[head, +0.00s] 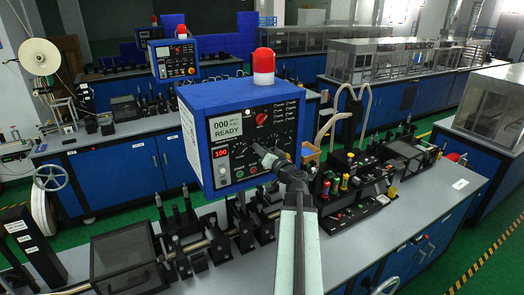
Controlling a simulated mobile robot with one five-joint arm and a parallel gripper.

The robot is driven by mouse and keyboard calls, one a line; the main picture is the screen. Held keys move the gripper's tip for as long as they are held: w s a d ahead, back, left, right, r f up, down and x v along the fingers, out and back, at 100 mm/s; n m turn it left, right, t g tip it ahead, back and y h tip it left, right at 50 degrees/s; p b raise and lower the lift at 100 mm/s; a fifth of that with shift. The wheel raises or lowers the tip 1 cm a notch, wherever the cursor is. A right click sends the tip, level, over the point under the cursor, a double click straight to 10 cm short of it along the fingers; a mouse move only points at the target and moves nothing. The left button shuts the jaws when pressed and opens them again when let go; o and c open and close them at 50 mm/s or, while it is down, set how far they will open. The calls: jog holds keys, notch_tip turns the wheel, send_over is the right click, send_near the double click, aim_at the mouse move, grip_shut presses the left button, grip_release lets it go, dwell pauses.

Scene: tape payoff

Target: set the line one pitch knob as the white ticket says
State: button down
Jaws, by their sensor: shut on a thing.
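A blue control box (222,95) with a red and white lamp (263,66) on top stands in the middle. Its dark front panel has a white screen (226,128) reading "000" and "READY", a red "100" display (222,152) and a red switch (262,118). My gripper (262,154) reaches up from below to the lower middle of this panel. Its jaws are shut on what seems to be a knob there, mostly hidden by the jaws, so its pointer cannot be read. I cannot tell which white label is the ticket; a small white one (460,184) lies on the bench at right.
The grey bench (420,222) runs under the box, with black fixtures and a clear-lidded unit (125,262). Coloured buttons (343,184) sit right of my arm. A second control box (172,60) stands on a bench behind. Green floor shows at far right.

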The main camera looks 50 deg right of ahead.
jog(key=m, duration=0.6)
jog(key=shift+m, duration=0.4)
jog(key=shift+f, duration=0.1)
dwell(0.3)
jog(key=c, duration=1)
grip_release()
